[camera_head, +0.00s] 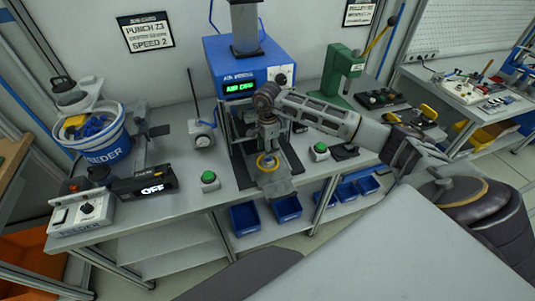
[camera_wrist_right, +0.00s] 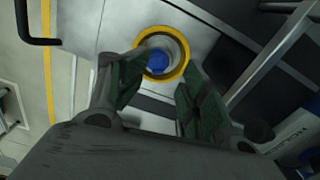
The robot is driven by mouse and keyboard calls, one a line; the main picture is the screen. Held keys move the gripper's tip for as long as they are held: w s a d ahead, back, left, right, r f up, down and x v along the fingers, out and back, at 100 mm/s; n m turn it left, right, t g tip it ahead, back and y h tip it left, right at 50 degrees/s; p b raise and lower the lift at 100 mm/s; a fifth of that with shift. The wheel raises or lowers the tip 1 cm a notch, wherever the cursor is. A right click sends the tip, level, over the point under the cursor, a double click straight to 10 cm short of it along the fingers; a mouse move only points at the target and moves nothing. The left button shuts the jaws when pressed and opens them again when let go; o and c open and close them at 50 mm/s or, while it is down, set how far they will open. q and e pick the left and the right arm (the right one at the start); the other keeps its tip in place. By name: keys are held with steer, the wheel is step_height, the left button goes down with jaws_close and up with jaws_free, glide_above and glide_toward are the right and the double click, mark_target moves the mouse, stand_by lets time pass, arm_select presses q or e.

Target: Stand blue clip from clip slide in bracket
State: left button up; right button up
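A yellow ring (camera_head: 267,162) sits on the plate under the blue press. In the right wrist view the ring (camera_wrist_right: 183,66) surrounds a grey socket with a small blue piece (camera_wrist_right: 157,61) inside; I cannot tell whether this is the clip or how it stands. My right gripper (camera_head: 266,143) is over the ring, pointing down. In the wrist view its green-padded fingers (camera_wrist_right: 163,88) are apart, on either side below the ring, with no object visible between them. The clip slide and bracket are not clearly identifiable. My left gripper is not in view.
The blue press (camera_head: 247,68) with its lit display stands behind my right gripper. Green-topped buttons (camera_head: 209,177) flank it. A green lever press (camera_head: 343,72) is to the right. Blue bins (camera_head: 245,218) sit below the bench front. My right forearm spans the bench from the right.

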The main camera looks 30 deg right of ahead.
step_height(320, 180, up, 9)
steer(key=b, duration=0.1)
stand_by(0.4)
stand_by(0.8)
